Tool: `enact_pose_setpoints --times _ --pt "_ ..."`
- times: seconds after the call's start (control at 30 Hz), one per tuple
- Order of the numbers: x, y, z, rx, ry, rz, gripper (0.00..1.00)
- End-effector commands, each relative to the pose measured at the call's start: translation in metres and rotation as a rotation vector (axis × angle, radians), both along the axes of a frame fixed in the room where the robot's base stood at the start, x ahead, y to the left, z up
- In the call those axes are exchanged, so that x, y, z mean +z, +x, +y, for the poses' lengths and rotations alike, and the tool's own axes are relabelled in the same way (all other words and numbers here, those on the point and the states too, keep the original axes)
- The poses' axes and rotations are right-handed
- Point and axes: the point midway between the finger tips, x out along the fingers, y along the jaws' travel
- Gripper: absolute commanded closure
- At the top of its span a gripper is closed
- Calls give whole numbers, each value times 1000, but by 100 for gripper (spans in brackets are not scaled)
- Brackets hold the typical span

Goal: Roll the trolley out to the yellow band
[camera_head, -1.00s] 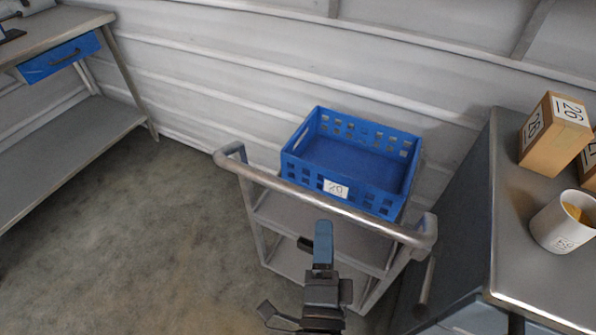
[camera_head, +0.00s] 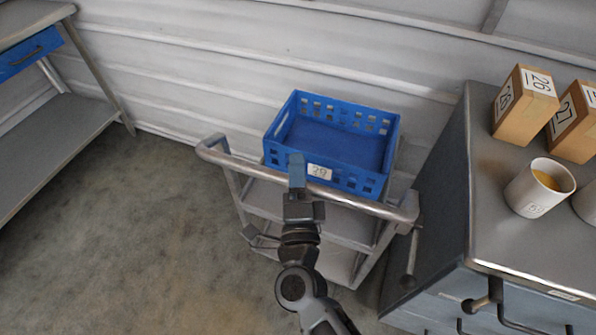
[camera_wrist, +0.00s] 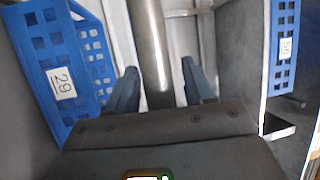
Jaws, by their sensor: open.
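The grey metal trolley (camera_head: 352,199) stands against the white wall, its tubular push handle nearest me. A blue crate (camera_head: 346,179) with a numbered white label sits on its top shelf. My gripper (camera_head: 297,172) is at the handle, left of its middle. In the wrist view, the handle bar (camera_wrist: 150,45) runs between the two open fingers of my gripper (camera_wrist: 160,88), with gaps showing beside it. The crate (camera_wrist: 45,45), labelled 29, is at the left there. The yellow band is not visible in either view.
A grey cabinet (camera_head: 433,190) with drawers stands close right of the trolley, bearing boxes (camera_head: 524,108) and mugs (camera_head: 538,190). A bench (camera_head: 55,145) is at the left. The floor (camera_head: 130,230) between is clear. Another blue crate (camera_wrist: 283,50) shows at the wrist view's right.

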Motion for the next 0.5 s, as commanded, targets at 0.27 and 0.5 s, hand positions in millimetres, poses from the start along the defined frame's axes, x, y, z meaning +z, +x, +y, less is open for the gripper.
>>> enact_pose_setpoints --times 0.27,0.5 --pt "0 0 0 0 0 0 61" --pt "0 0 0 0 0 0 84"
